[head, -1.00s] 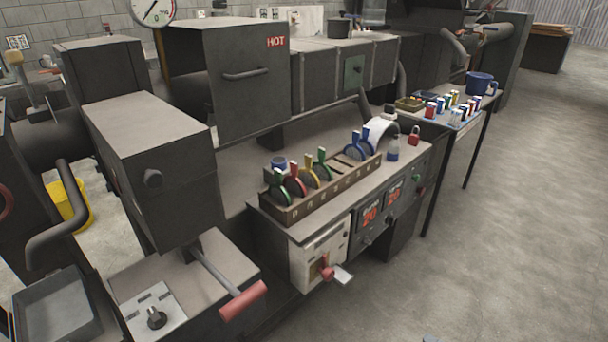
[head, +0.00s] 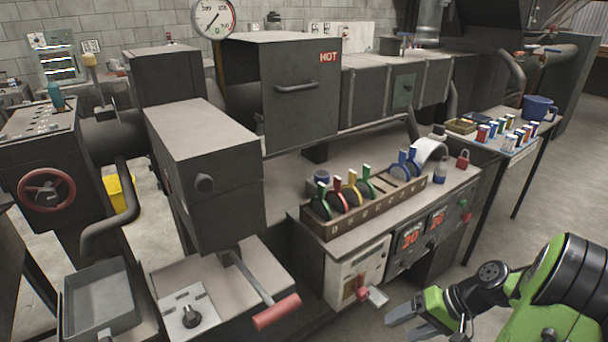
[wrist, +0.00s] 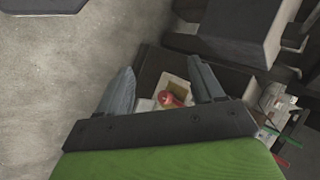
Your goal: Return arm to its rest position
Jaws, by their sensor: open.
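My green and black arm shows at the lower right of the head view, with my gripper (head: 408,322) at its left end. The two grey fingers are apart and nothing is between them. The gripper is in front of the machine bench, to the right of and below the small red-knobbed lever (head: 366,290) on the white panel. In the wrist view my gripper (wrist: 160,85) also shows both fingers spread, with a red knob (wrist: 169,99) beyond them, apart from the fingers.
A rack of coloured paddles (head: 365,206) stands on the bench. A red-handled lever (head: 276,311) sticks out at the front. A side table (head: 490,150) holds cans and a blue mug (head: 538,107). The floor at right (head: 545,205) is clear.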

